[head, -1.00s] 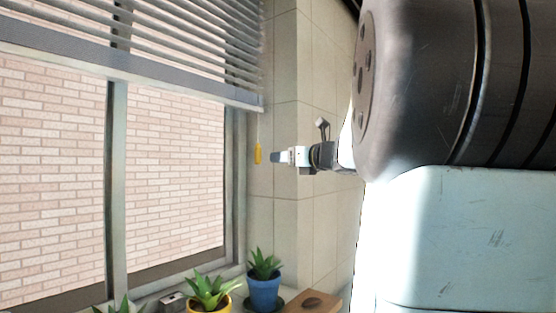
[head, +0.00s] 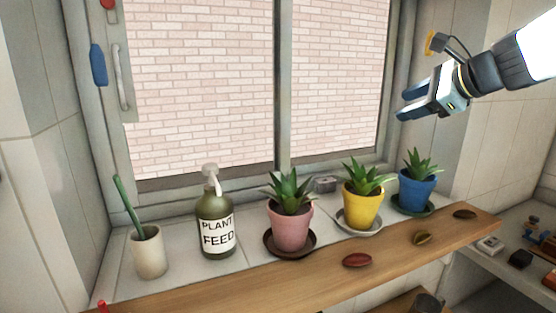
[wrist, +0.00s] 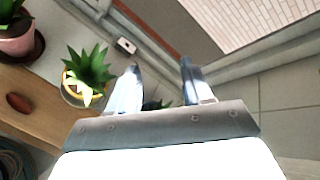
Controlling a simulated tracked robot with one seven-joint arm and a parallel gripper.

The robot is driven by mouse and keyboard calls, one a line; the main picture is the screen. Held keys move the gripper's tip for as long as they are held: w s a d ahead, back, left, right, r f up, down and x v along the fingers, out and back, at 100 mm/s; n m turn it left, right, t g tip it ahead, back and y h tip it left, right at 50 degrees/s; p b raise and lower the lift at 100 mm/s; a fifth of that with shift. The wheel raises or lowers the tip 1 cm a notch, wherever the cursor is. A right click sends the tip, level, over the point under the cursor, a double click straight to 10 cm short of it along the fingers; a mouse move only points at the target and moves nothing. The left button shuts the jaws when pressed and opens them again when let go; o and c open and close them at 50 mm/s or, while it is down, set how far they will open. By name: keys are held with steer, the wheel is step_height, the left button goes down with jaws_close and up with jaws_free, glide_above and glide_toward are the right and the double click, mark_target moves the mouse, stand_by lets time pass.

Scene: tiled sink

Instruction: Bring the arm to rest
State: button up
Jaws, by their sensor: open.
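My gripper (head: 405,105) is at the upper right of the head view, in front of the right part of the window and above the blue pot (head: 413,195). Its jaws are open with nothing between them. In the wrist view the two fingers (wrist: 158,85) stand apart, with a bit of dark green plant showing between and beyond them. The yellow pot (head: 361,208) with its plant is left of the fingers in the wrist view (wrist: 75,92). My gripper touches nothing that I can see.
A wooden ledge (head: 300,285) runs along the sill. On the sill stand a pink pot (head: 289,227), a plant feed bottle (head: 215,228) and a white cup (head: 148,254). Several small oval objects lie on the ledge. A shelf (head: 520,280) with small items is at the right.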

steer(key=s+a+f+n+g+h, duration=0.2)
steer(key=s+f+n+h, duration=0.1)
steer(key=s+f+n, duration=0.5)
steer(key=s+a+f+n+g+h, duration=0.3)
steer(key=s+f+n, duration=0.5)
steer(key=n, duration=0.4)
steer(key=shift+s+f+n+g, duration=0.15)
steer(key=shift+f+n+g, duration=0.15)
steer(key=shift+f, duration=0.15)
stand_by(0.5)
